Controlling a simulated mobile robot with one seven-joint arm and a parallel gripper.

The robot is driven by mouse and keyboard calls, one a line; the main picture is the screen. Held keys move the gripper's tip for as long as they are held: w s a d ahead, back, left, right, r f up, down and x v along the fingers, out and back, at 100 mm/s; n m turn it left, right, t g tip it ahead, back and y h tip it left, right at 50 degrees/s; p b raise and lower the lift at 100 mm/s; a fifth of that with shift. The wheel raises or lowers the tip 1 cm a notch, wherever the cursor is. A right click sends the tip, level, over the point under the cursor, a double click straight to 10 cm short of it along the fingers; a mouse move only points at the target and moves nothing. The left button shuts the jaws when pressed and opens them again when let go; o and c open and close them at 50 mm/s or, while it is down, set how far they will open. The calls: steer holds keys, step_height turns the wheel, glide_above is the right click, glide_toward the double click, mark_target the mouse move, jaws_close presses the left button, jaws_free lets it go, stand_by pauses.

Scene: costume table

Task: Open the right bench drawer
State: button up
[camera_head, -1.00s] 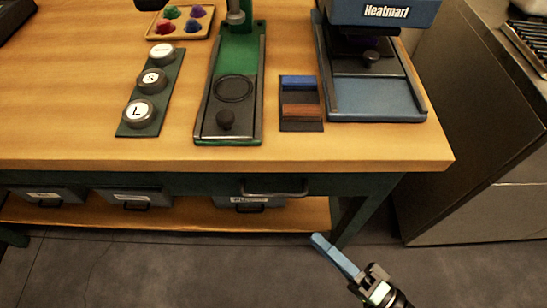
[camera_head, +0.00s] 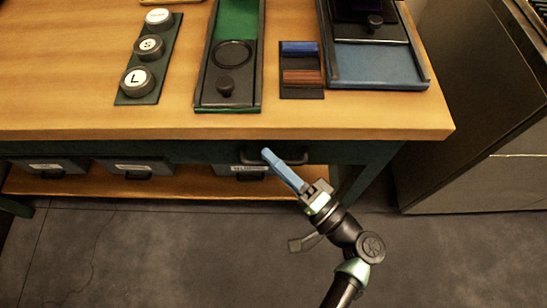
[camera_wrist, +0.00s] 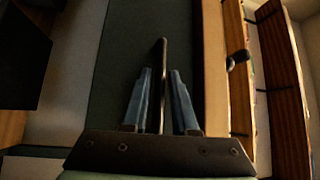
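The right bench drawer (camera_head: 350,153) has a dark green front under the wooden top and looks shut. Its dark bar handle (camera_head: 302,160) is partly covered by my gripper (camera_head: 267,153), whose blue fingers reach up to it. In the wrist view the handle (camera_wrist: 163,58) runs upright in the picture between the two blue fingers of my gripper (camera_wrist: 161,72). The fingers stand apart, with a gap showing on each side of the bar. The drawer front (camera_wrist: 120,50) fills the area behind them.
The bench top (camera_head: 60,95) overhangs just above the handle. Labelled bins (camera_head: 135,167) sit on the lower shelf (camera_head: 200,187). A bench leg (camera_head: 355,175) stands right of the gripper. A dark cabinet (camera_head: 470,150) is at the right. The floor in front is clear.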

steer(key=shift+w, duration=0.1)
jaws_close()
stand_by(1.4)
